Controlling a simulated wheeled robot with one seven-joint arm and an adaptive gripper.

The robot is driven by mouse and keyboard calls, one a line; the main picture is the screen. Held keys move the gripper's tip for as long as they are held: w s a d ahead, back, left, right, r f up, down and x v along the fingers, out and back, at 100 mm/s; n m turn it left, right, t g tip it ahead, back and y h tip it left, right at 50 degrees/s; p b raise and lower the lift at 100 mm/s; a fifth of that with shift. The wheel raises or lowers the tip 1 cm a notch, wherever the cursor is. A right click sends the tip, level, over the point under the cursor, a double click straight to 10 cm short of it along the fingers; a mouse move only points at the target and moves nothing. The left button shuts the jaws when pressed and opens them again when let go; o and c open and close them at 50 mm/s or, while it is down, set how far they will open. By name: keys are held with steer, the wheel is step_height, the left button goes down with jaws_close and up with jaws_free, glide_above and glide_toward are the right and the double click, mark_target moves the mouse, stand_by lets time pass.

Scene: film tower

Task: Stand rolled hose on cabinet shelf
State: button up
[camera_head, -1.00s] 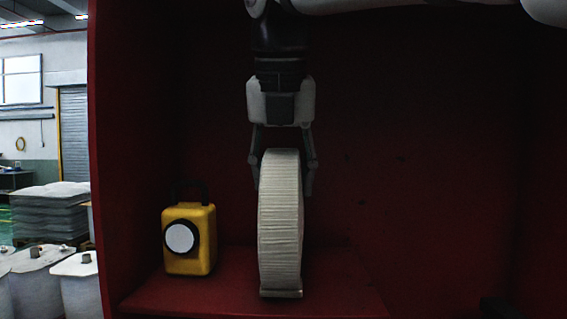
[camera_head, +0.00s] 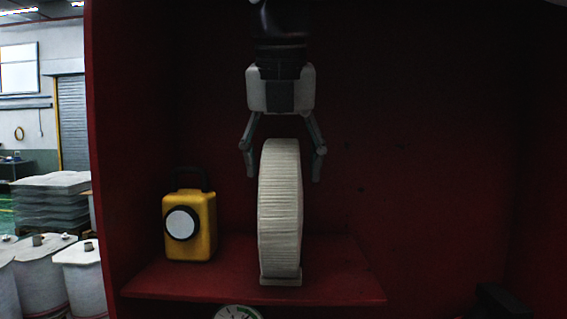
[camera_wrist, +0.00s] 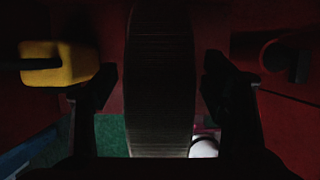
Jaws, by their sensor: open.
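The rolled hose (camera_head: 280,215) is a pale, ribbed roll standing upright on its edge on the red cabinet shelf (camera_head: 345,282). A small pale foot shows at its bottom. My gripper (camera_head: 283,176) is above it with its fingers spread, one on each side of the roll's top, with gaps on both sides. In the wrist view the hose (camera_wrist: 160,80) is a dark ribbed band between the two open fingers (camera_wrist: 160,88).
A yellow lamp (camera_head: 203,240) with a white round face stands on the shelf left of the hose; it also shows in the wrist view (camera_wrist: 70,65). A round gauge (camera_head: 238,313) is below the shelf edge. The shelf right of the hose is clear.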

mark_target(279, 197)
steer(key=s, duration=0.4)
steer(key=s+b, duration=0.1)
steer(key=s, duration=0.3)
steer(key=s+r+b, duration=0.1)
steer(key=s, duration=0.3)
steer(key=shift+s+a, duration=0.2)
steer(key=shift+s, duration=0.15)
